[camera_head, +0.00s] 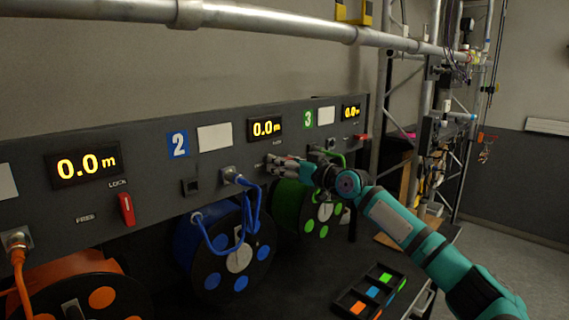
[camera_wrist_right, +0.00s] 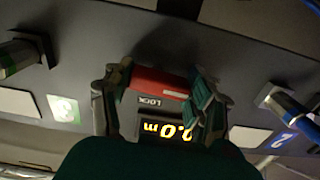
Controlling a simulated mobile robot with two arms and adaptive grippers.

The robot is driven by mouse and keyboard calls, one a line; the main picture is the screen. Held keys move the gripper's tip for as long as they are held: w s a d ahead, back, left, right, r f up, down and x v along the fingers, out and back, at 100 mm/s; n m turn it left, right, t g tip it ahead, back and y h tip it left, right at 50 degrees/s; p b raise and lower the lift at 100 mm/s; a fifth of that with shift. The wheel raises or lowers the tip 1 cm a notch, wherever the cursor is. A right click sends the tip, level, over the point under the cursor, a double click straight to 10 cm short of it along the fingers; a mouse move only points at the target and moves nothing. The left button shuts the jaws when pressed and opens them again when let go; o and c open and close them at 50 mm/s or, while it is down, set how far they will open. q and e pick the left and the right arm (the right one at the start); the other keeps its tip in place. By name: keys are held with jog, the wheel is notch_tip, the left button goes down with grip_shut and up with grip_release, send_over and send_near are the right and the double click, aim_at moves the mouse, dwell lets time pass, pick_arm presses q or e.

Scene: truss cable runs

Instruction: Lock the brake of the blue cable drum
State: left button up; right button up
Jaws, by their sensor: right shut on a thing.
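The blue cable drum (camera_head: 226,256) hangs below the panel section marked 2, with blue cable looped up to a panel connector. Its red brake lever (camera_wrist_right: 160,82) shows in the right wrist view, beside the word LOCK and the yellow 0.0 m display. My right gripper (camera_head: 273,164) is at the panel below that display in the head view. In the wrist view its two fingers (camera_wrist_right: 162,92) are on either side of the red lever and shut on it. In the head view the gripper hides the lever. The lever's exact angle is hard to tell. My left gripper is not in view.
The orange drum (camera_head: 85,295), with its red lever (camera_head: 127,209), is at the left. The green drum (camera_head: 308,208) is behind my right gripper. A black tray (camera_head: 345,302) with coloured pieces lies on the dark table. A pipe (camera_head: 250,18) runs above the panel.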

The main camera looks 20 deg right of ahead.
jog(key=c, duration=0.3)
jog(key=shift+m, duration=0.3)
jog(key=m+p, duration=0.2)
jog(key=m, duration=0.2)
jog(key=shift+r, duration=0.2)
jog(key=m+p, duration=0.2)
jog(key=m, duration=0.2)
jog(key=m+p, duration=0.2)
jog(key=m, duration=0.1)
jog(key=m+p, duration=0.2)
jog(key=m, duration=0.1)
jog(key=shift+d+r, duration=0.15)
jog(key=shift+m+p, duration=0.9)
jog(key=shift+m, duration=0.3)
